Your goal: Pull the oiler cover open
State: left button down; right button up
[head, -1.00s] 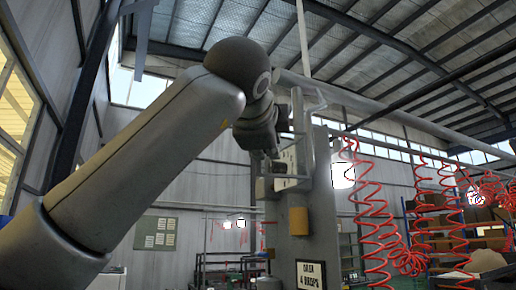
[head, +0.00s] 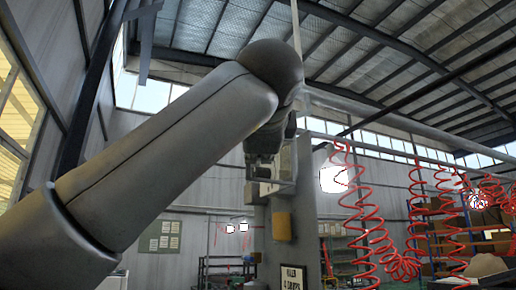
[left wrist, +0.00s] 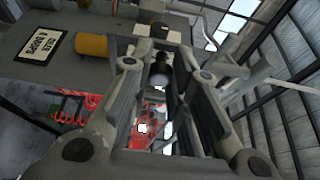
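My left gripper (head: 262,172) is in front of a tall grey column (head: 300,235) with a small pale unit (head: 285,162) on its side, mostly hidden behind my arm in the head view. In the left wrist view my left gripper (left wrist: 166,68) has its two fingers spread apart. A dark rounded cylinder (left wrist: 160,78) shows between them; I cannot tell whether they touch it. A white block with dark parts (left wrist: 158,33) sits just beyond the fingertips. I cannot make out which part is the oiler cover. My right gripper is out of view.
A yellow cylinder (head: 282,227) and a framed sign (head: 293,277) are on the column below the unit; both also show in the left wrist view. Red coiled hoses (head: 365,225) hang to the right. Grey pipes (left wrist: 245,80) run close to the gripper's right side.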

pick_arm(q)
jog(key=c, duration=1.3)
grip_release()
jog(key=shift+w, duration=0.1)
jog(key=s, duration=1.2)
jog(key=shift+d, duration=0.2)
